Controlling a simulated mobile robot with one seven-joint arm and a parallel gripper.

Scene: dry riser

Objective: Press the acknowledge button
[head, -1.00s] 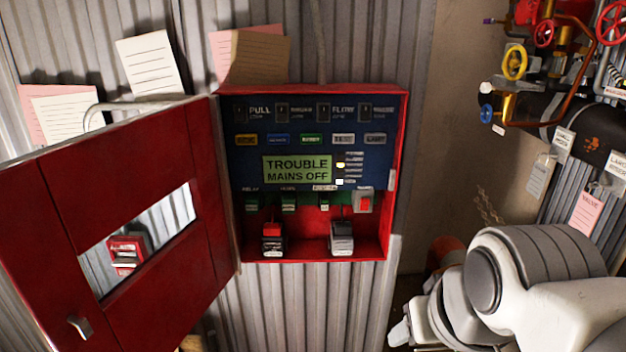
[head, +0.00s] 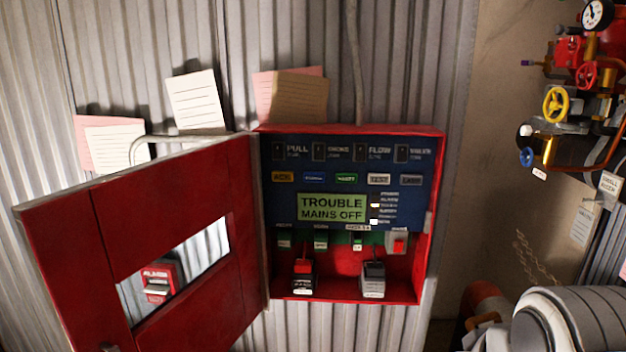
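The acknowledge button appears to be the small orange button (head: 283,177) with dark lettering, at the left end of the button row on the blue panel face. Its lettering looks like "ACK", though it is small. The panel (head: 438,200) is a red wall box with its door open to the left. Its green display (head: 332,208) reads "TROUBLE MAINS OFF". Nothing covers the button. My white arm shows at the lower right, well apart from the panel. My gripper's fingers are not in view.
The open red door (head: 120,230) with a window juts out at left. Blue, green and pale buttons share the row. Two battery-like blocks, one black and red (head: 303,277) and one grey (head: 373,280), stand in the box. Pipes and valve wheels (head: 556,104) are at right.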

